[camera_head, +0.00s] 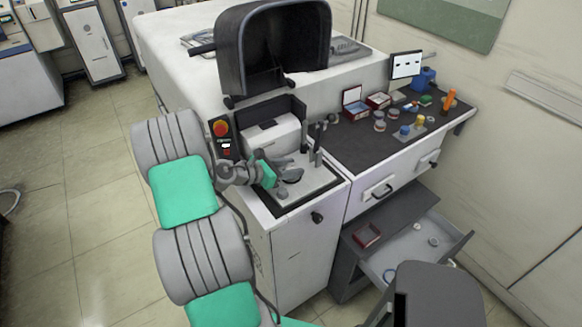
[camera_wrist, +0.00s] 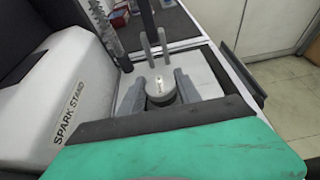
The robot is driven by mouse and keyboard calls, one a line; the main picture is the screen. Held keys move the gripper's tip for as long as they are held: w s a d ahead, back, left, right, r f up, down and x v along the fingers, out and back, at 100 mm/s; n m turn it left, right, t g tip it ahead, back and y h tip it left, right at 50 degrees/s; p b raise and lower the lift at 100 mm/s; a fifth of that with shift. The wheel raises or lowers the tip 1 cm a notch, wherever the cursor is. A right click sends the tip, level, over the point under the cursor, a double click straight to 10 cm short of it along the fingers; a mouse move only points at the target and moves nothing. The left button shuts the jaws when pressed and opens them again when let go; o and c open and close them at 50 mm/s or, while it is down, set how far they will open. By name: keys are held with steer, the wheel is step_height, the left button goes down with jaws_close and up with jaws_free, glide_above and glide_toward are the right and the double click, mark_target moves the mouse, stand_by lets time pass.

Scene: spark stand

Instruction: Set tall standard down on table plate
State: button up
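The tall standard (camera_wrist: 161,92) is a grey cylinder with a bright, marked end in the wrist view. It sits between the two fingers of my gripper (camera_wrist: 160,84), which flank it closely on both sides. In the head view my gripper (camera_head: 284,171) reaches in from the left over the light grey table plate (camera_head: 310,187) of the spark stand. The plate also shows in the wrist view (camera_wrist: 205,72), behind the fingers. Whether the standard's base touches the plate is hidden.
The spark stand housing (camera_head: 274,137) rises behind the plate, with its dark hood (camera_head: 272,45) raised. Upright posts (camera_head: 318,145) stand at the plate's back right. The dark worktop (camera_head: 370,150) to the right holds several small items. A drawer (camera_head: 415,250) below is open.

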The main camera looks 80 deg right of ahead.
steer(key=o, duration=0.5)
steer(key=shift+c, duration=0.2)
